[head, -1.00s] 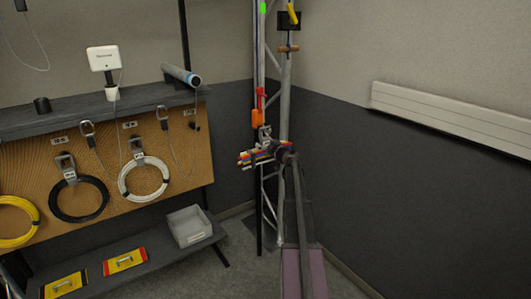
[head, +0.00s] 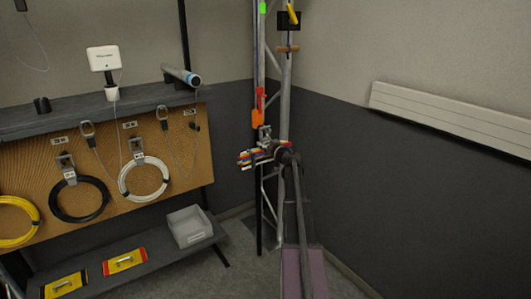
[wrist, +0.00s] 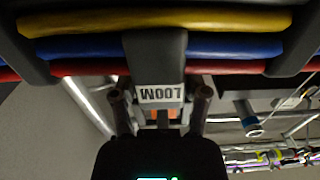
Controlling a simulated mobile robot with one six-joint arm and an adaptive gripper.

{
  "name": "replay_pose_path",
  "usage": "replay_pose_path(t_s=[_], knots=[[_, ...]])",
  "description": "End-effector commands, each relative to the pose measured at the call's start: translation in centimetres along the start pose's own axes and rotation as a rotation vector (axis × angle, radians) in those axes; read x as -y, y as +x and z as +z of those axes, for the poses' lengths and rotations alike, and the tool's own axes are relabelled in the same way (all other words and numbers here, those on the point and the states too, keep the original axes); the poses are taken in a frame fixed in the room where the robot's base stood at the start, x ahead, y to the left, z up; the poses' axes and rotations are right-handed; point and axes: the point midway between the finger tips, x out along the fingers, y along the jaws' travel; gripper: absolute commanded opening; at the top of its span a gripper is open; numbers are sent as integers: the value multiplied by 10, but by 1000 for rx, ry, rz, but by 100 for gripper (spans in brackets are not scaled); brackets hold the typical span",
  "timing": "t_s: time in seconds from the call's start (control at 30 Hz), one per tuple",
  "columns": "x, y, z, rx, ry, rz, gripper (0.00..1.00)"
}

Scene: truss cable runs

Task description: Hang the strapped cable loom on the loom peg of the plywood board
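The strapped cable loom (wrist: 160,45) fills the top of the wrist view: yellow, blue and red cables side by side, with dark straps. A grey tab marked LOOM hangs from its middle strap. My gripper (wrist: 160,108) has a finger on each side of this tab and appears shut on it. In the head view, the loom (head: 256,156) is at the end of my arm in front of the truss, right of the plywood board (head: 107,172). The board carries coils on brackets; a small dark hook (head: 194,126) is near its right end. I cannot tell which peg is the loom peg.
Black (head: 80,217), white (head: 160,186) and yellow (head: 35,212) coils hang on the board. A shelf (head: 85,118) above it holds a tube (head: 182,76). A grey bin (head: 190,227) is on the lower shelf. The truss (head: 286,100) stands close behind the loom.

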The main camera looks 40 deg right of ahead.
Motion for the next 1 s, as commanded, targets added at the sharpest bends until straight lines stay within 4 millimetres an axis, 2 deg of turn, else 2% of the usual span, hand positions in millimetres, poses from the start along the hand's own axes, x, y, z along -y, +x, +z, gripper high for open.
replay_pose_path(t_s=[0.27, 1.0], knots=[[0, 0, -2, -1, 2, 0, 0], [0, 0, -24, -2, 2, 0, 0]])
